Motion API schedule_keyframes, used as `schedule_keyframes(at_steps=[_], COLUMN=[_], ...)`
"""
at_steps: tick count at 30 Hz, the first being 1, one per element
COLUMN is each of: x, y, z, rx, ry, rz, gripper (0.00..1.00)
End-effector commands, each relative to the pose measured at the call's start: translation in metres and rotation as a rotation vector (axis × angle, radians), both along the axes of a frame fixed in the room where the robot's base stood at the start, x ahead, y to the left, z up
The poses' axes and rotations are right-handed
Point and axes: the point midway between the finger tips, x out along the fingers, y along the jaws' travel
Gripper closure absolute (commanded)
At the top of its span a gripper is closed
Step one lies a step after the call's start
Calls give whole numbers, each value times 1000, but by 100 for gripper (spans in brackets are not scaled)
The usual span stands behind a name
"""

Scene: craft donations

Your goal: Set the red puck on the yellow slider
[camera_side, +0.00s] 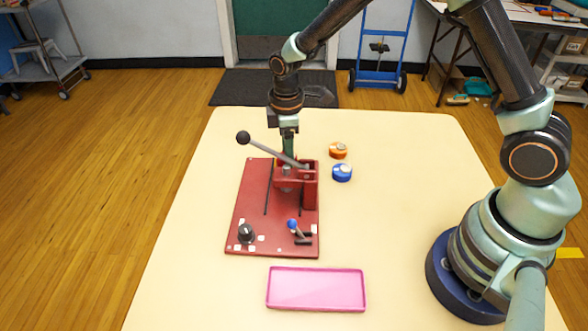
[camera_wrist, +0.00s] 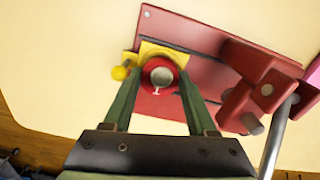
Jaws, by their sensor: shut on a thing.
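In the wrist view, the red puck (camera_wrist: 149,82) with a pale grey centre sits between the two green fingers of my gripper (camera_wrist: 160,78). The fingers are shut on it. The yellow slider (camera_wrist: 178,57) shows behind and around the puck, with its round yellow knob (camera_wrist: 119,72) to the left. The puck overlaps the slider in this view; I cannot tell if it touches it. In the side view, my gripper (camera_side: 288,158) points down behind the red press; its fingertips, the puck and most of the slider are hidden there.
The red board (camera_side: 247,203) carries the red press post (camera_side: 311,188), a slanted lever with a black ball (camera_side: 243,137), a black dial (camera_side: 246,233) and a blue-tipped lever (camera_side: 292,223). Orange (camera_side: 338,151) and blue (camera_side: 342,173) pucks stand right; a pink tray (camera_side: 316,307) lies in front.

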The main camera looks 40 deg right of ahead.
Motion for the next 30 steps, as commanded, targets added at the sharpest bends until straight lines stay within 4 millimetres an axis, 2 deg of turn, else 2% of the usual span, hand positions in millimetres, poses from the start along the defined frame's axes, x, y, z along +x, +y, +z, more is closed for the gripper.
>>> schedule_keyframes(at_steps=[30], x=[0], y=[0], z=[-6], rx=[0], ry=[-1], rz=[0], gripper=[96])
